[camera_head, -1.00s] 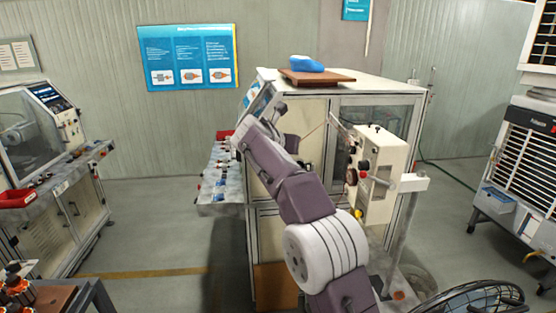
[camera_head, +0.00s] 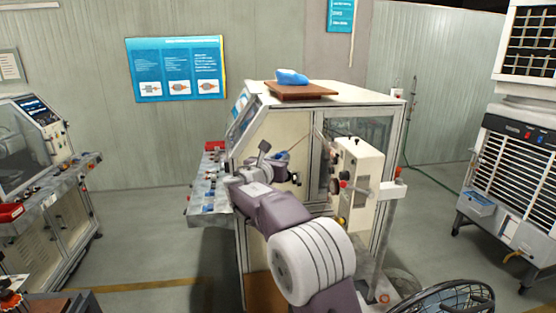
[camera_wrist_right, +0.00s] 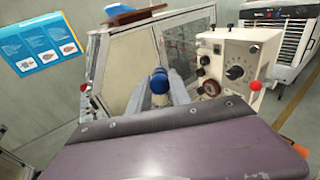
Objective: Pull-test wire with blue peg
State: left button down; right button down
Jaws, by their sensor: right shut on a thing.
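My right gripper (camera_head: 272,158) reaches into the open side of the winding machine and is shut on the blue peg (camera_head: 282,155). In the right wrist view the peg's round blue head (camera_wrist_right: 159,81) sits between the gripper's two grey fingers. A thin copper-coloured wire (camera_head: 297,145) runs from near the peg up to the right, toward the machine's inside. Whether the wire is wrapped on the peg is too small to tell. My left gripper is not in view.
The winding machine (camera_head: 370,93) has a control box (camera_head: 357,180) with knobs close to the right of my arm. A brown board (camera_head: 300,91) with a blue item (camera_head: 291,77) lies on top. A bench with small parts (camera_head: 208,190) adjoins at left. A cooler (camera_head: 515,170) stands right.

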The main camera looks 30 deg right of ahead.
jog(key=b+v, duration=0.3)
jog(key=v, duration=2)
jog(key=shift+s+a+f, duration=0.15)
jog(key=shift+s+a, duration=0.05)
jog(key=shift+a, duration=0.15)
dwell(0.8)
dwell(0.5)
jog(key=p+x, duration=0.1)
jog(key=x, duration=0.9)
jog(key=shift+s, duration=0.1)
dwell(1.6)
